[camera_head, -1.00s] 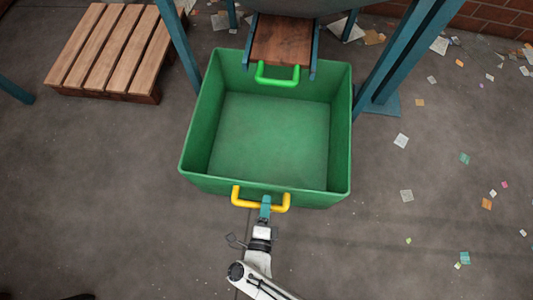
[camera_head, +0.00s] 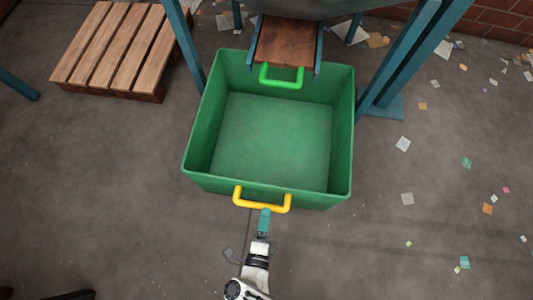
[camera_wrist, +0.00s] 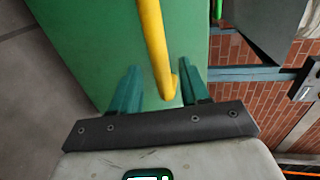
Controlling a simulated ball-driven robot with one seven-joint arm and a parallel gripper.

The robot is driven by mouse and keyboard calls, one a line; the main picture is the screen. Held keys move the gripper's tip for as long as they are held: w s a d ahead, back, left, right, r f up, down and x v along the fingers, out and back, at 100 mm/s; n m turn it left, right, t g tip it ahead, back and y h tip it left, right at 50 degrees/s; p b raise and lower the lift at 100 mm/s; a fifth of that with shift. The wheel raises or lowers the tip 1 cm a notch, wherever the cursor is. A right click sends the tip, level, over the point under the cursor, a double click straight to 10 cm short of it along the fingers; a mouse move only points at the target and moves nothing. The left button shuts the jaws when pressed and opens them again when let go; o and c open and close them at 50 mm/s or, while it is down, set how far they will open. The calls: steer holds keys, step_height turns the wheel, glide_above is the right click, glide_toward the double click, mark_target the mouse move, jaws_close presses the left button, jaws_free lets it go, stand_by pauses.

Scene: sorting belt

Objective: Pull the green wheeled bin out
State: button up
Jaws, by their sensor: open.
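The green bin (camera_head: 268,190) stands on the floor, open at the top and empty, in the middle of the head view. Its yellow handle (camera_head: 262,203) is on the near wall. My gripper (camera_head: 265,212) is just in front of that handle, at the near side of the bin. In the wrist view my gripper (camera_wrist: 160,85) is open, with its teal fingers apart. The yellow handle (camera_wrist: 152,45) runs between and beyond them, in front of the green wall (camera_wrist: 90,35). Whether a finger touches the handle is unclear. The bin's wheels are hidden.
A wooden chute (camera_head: 285,42) with a green handle (camera_head: 281,76) overhangs the bin's far edge. Teal posts (camera_head: 415,60) stand on both sides. A wooden pallet (camera_head: 118,48) lies at the back left. Paper scraps litter the right floor.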

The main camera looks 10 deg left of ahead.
steer(key=v, duration=0.6)
steer(key=shift+s, duration=0.25)
